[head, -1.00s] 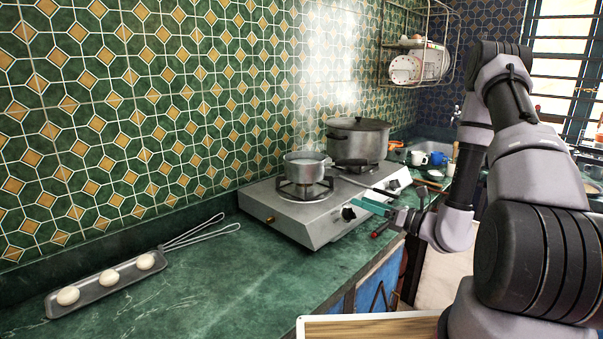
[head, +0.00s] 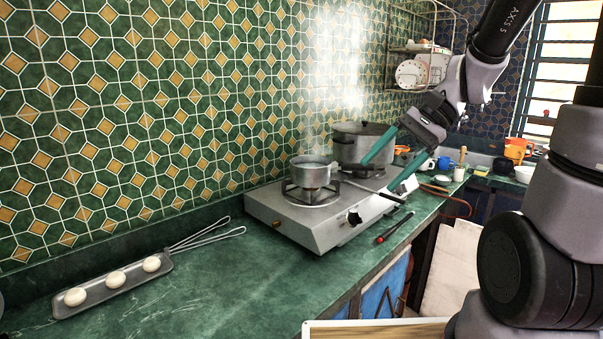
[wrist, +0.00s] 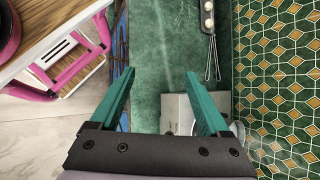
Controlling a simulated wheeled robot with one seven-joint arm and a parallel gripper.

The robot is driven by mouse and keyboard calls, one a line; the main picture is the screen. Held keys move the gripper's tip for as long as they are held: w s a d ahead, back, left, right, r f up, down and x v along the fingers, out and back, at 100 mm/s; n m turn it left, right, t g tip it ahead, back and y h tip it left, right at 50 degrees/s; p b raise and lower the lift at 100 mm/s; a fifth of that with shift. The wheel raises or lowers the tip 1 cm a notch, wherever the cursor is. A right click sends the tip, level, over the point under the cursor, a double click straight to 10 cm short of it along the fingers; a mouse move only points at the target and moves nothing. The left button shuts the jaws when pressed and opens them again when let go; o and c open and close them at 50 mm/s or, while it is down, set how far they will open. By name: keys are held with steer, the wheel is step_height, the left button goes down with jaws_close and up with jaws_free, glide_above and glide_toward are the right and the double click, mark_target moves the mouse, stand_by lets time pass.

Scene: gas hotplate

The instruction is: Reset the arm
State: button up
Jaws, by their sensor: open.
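My gripper (head: 377,178) is open, with its teal fingers spread and nothing between them. In the head view it hangs over the right part of the gas hotplate (head: 318,232). In the wrist view the two fingers (wrist: 160,74) point towards the green counter, and part of the hotplate (wrist: 172,112) shows between and below them. A small steaming saucepan (head: 310,170) sits on the left burner.
A dark tray (head: 105,291) with three pale round pieces lies on the counter at left. A red-and-black stick (head: 394,228) lies right of the hotplate. Mugs (head: 444,163) stand at the back right. The counter's front left (head: 240,290) is clear.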

steer(key=s+d+r+n+t+h, duration=0.3)
steer(key=d+r+t+h, duration=0.3)
steer(key=r, duration=0.5)
steer(key=shift+d+r+n+t, duration=0.2)
steer(key=shift+d+n+t, duration=0.5)
steer(key=shift+d+t, duration=0.35)
steer(key=shift+d, duration=0.1)
